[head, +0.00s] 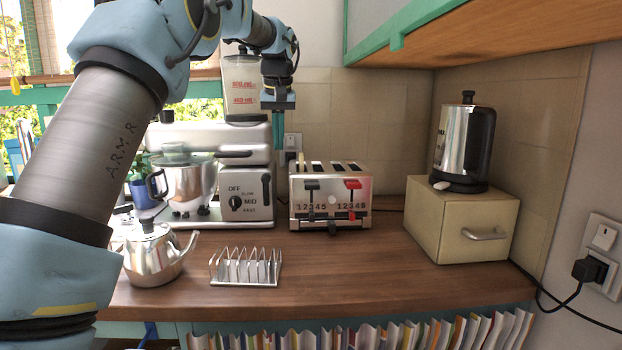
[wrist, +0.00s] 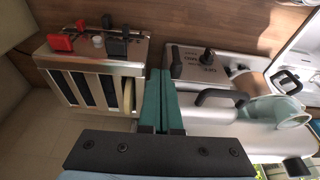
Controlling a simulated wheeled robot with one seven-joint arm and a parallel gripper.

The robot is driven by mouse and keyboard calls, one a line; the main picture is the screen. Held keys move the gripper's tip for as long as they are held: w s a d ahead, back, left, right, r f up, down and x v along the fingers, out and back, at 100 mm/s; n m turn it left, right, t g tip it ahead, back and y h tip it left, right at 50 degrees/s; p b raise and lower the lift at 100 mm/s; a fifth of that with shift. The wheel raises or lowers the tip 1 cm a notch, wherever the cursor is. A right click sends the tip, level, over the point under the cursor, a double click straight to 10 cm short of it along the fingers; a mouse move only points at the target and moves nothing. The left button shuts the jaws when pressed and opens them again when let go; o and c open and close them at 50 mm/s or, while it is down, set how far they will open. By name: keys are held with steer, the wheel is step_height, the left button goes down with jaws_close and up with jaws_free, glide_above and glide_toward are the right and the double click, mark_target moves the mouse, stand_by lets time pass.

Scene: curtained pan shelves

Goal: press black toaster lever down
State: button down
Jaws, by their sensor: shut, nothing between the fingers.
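The silver toaster (head: 331,215) stands at the back of the counter, with a black lever (head: 311,184) on the left of its front and a red lever (head: 353,184) on the right. In the wrist view the black lever (wrist: 117,46) and red lever (wrist: 60,43) stick out from the toaster (wrist: 97,68). My gripper (head: 279,146) is shut and empty, its teal fingers pointing down above and to the left of the toaster. In the wrist view the gripper (wrist: 156,74) is beside the toaster's black-lever side, apart from the lever.
A silver stand mixer (head: 215,140) with a blender jug (head: 241,88) is just left of the toaster. A toast rack (head: 245,268) and metal teapot (head: 152,255) stand in front. A kettle (head: 464,145) sits on a cream bread box (head: 461,225) at right. A cabinet (head: 480,40) overhangs the right.

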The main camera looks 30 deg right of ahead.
steer(key=s+d+r, duration=0.3)
steer(key=d, duration=0.4)
steer(key=shift+s+d+r+b, duration=0.25)
steer(key=shift+d+r+b, duration=0.05)
steer(key=shift+d+r, duration=0.1)
steer(key=shift+f, duration=0.15)
steer(key=p, duration=0.1)
glide_toward(311, 193)
steer(key=shift+s+a+f, duration=0.15)
steer(key=shift+a+f, duration=0.2)
steer(key=shift+f, duration=1.15)
steer(key=shift+f+b, duration=0.95)
steer(key=shift+f, duration=1.9)
